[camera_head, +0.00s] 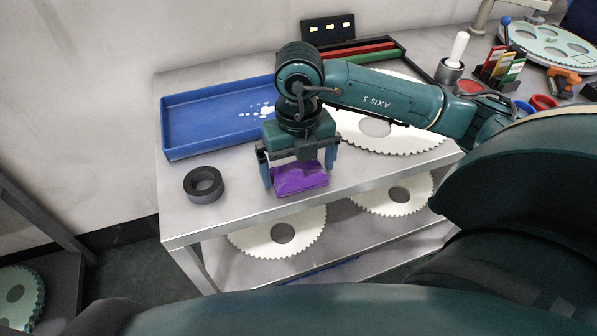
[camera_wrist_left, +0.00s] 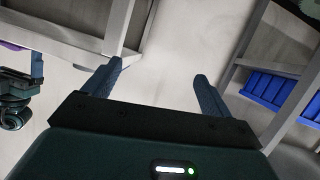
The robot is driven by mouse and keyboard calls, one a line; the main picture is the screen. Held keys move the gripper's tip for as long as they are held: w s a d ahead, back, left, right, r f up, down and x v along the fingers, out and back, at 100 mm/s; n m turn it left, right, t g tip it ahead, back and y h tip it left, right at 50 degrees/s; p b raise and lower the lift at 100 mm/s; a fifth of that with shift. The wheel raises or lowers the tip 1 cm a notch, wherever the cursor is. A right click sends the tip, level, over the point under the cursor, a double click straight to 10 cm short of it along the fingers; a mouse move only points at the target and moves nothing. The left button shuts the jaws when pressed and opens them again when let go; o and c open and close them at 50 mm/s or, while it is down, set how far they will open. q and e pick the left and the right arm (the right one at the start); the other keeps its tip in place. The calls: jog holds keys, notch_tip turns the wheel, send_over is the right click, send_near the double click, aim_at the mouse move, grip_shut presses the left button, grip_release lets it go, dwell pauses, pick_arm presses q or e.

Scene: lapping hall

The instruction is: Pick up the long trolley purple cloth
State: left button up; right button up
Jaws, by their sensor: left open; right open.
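The purple cloth (camera_head: 299,178) lies folded on the top of the long grey trolley (camera_head: 232,209), near its front edge. My right gripper (camera_head: 297,181) is over it, pointing down. Its two blue fingers are apart, one on each side of the cloth; I cannot tell if they touch it. In the left wrist view, my left gripper (camera_wrist_left: 155,82) is open and empty, with a pale wall or floor beyond its fingers. A small strip of purple (camera_wrist_left: 12,46) shows at that view's left edge, near my right gripper.
A black ring (camera_head: 203,186) sits left of the cloth. A blue tray (camera_head: 215,119) lies behind it. A large toothed disc (camera_head: 400,138) is to the right, partly under my right arm. More toothed discs (camera_head: 280,234) lie on the lower shelf.

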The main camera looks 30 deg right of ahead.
aim_at(299, 168)
jog(key=c, duration=0.7)
notch_tip(299, 168, up, 10)
jog(key=p, duration=0.1)
dwell(0.3)
jog(key=o, duration=0.3)
jog(key=shift+p, duration=0.3)
jog(key=shift+c, duration=1.1)
